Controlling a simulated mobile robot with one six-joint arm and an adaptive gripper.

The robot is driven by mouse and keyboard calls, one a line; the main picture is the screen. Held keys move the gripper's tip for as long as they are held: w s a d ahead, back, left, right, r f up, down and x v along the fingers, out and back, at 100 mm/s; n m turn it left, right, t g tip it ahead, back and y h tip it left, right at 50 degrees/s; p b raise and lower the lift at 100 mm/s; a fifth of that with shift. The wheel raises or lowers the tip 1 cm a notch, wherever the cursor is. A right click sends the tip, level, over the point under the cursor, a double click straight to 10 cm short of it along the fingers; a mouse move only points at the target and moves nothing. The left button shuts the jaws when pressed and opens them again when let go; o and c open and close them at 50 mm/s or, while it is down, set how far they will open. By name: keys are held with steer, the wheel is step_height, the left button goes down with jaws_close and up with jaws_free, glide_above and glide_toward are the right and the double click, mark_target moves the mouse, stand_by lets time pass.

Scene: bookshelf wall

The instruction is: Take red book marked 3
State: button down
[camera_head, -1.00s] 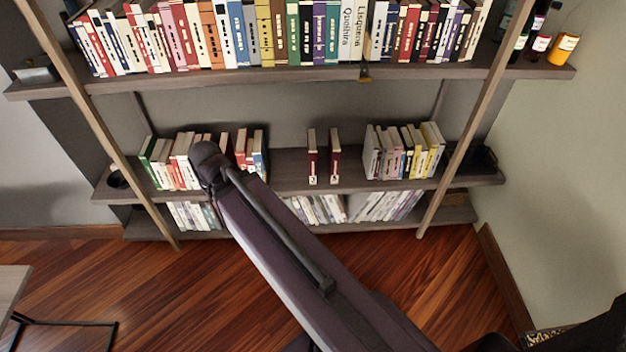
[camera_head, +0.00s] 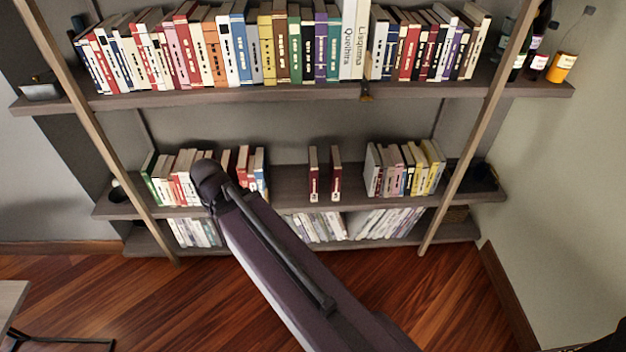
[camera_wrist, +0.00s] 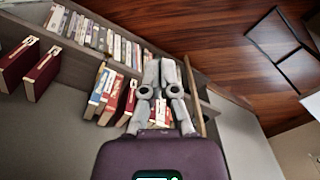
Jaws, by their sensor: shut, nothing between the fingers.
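Two dark red books stand upright, a gap apart, in the middle of the middle shelf: a left one (camera_head: 313,174) and a right one (camera_head: 335,175). Each has a small pale label low on its spine; I cannot read which is marked 3. In the wrist view the two dark red books (camera_wrist: 17,62) (camera_wrist: 41,75) are at the far left. My gripper (camera_wrist: 159,72) is shut and empty, with its fingers in front of other shelf books, apart from the pair. In the head view my arm hides the gripper.
The middle shelf (camera_head: 288,190) has free room on both sides of the pair. Book groups stand at its left (camera_head: 180,175) and right (camera_head: 405,168). The upper shelf (camera_head: 270,95) is full of books. Slanted wooden posts (camera_head: 465,150) frame the shelves. Bottles (camera_head: 562,67) stand at the upper right.

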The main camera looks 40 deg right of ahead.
stand_by(0.3)
